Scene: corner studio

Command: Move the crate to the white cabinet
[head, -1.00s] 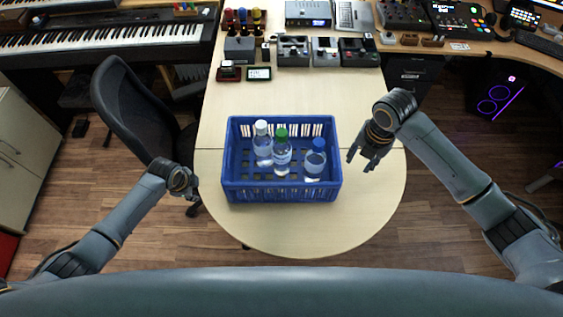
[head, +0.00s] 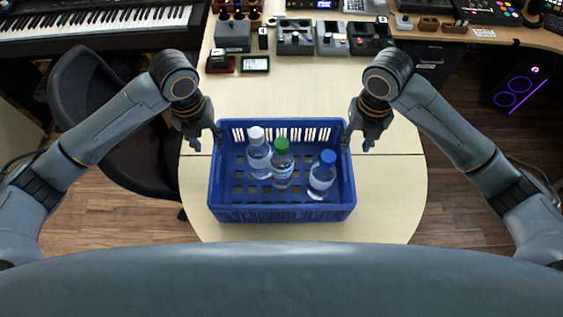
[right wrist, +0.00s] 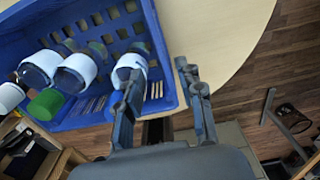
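The blue crate (head: 283,213) sits upright on the pale wooden table (head: 390,190). It holds a white-capped bottle (head: 259,160), a green-capped bottle (head: 281,170) and a blue-capped bottle (head: 322,180). My left gripper (head: 206,138) is open at the crate's far left corner, fingers spread near the side wall. My right gripper (head: 357,140) is open at the far right corner. In the right wrist view its fingers (right wrist: 160,100) are apart on either side of the crate's wall (right wrist: 163,60). Contact with the rim cannot be told. No white cabinet is clearly recognisable.
A black chair (head: 105,125) stands close to the table's left side, under my left arm. Small devices (head: 297,38) line the table's far part. A keyboard (head: 95,25) is at the back left. The table's rounded near edge and right side are clear.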

